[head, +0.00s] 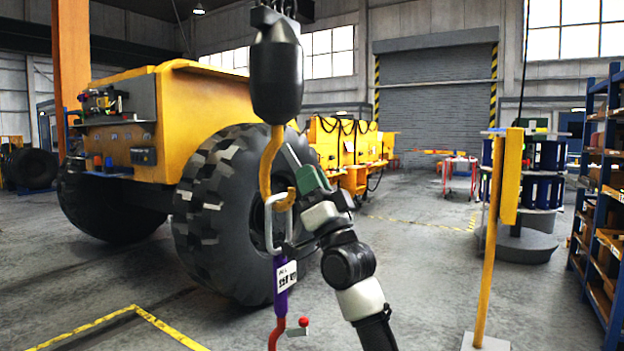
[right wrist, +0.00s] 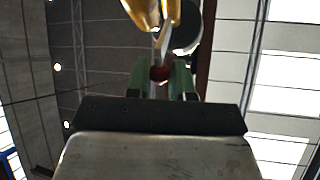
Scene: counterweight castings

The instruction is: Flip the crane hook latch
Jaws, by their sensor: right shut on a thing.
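The yellow crane hook (head: 265,165) hangs under a black hook block (head: 276,75). A pale metal link (head: 269,225) hangs in its bowl and carries a purple sling (head: 281,305) with a white tag. My right gripper (head: 303,178) is close beside the hook's open side, to the right of it. In the right wrist view its green fingers (right wrist: 160,74) are shut on a small red knob (right wrist: 160,72) on a thin grey strip, which looks like the latch. The yellow hook (right wrist: 150,12) shows just beyond it. The latch is largely hidden by the gripper in the head view.
A yellow vehicle with a big black tyre (head: 225,215) stands behind the hook. A red hook piece (head: 277,332) hangs below the sling. A yellow post (head: 489,240) and blue shelving (head: 600,200) are at the right. The floor between is mostly clear.

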